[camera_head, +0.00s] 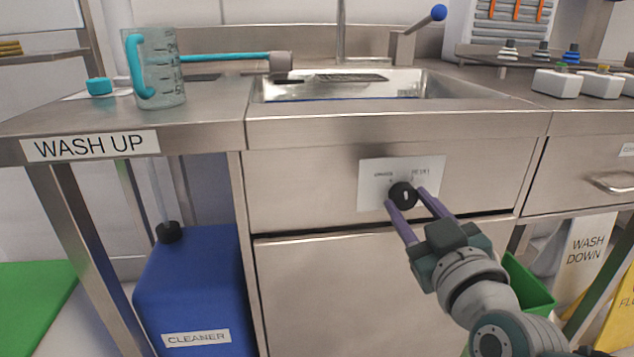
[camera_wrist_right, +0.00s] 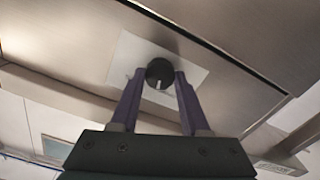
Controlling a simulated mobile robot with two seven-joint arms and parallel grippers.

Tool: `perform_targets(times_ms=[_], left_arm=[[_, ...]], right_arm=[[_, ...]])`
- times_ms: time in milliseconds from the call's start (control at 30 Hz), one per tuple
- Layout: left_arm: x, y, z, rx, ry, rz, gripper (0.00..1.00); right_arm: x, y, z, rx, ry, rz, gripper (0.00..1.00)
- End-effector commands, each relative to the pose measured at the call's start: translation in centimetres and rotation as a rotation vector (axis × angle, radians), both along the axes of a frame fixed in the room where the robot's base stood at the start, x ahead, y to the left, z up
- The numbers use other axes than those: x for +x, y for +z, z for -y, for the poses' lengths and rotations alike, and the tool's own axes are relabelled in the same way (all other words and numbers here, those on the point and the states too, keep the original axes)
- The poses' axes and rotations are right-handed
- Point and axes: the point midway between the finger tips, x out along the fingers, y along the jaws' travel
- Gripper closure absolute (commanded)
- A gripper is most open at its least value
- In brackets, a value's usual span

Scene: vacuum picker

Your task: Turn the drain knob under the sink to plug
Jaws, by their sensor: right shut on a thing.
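The black drain knob (camera_head: 403,195) sits on a white label plate (camera_head: 372,170) on the steel front panel below the sink (camera_head: 430,84). A pale mark on the knob points roughly upward in the head view. My right gripper (camera_head: 404,202) reaches up from the lower right with its purple fingers on either side of the knob, shut on it. In the right wrist view the knob (camera_wrist_right: 159,72) lies between the fingertips (camera_wrist_right: 157,80). The small print on the plate is hard to read. My left gripper is not in view.
A measuring jug (camera_head: 158,70) stands on the left counter. A blue cleaner container (camera_head: 195,285) stands below it. A drawer handle (camera_head: 612,184) sticks out at the right. A green bin (camera_head: 527,285) is behind my right arm. The panel around the knob is clear.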

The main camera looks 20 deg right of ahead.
Motion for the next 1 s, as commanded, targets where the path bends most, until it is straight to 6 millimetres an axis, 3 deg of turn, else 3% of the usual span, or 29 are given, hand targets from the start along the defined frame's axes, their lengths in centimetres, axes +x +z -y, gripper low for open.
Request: perform_targets(times_ms=[600, 1000], left_arm=[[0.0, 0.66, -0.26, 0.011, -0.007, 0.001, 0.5], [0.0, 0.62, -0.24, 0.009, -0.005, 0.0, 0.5]], right_arm=[[0.05, 0.08, -0.03, 0.566, 0.001, 0.138, 1.0], [0.04, 0.06, -0.06, 0.849, 0.001, 0.206, 1.0]])
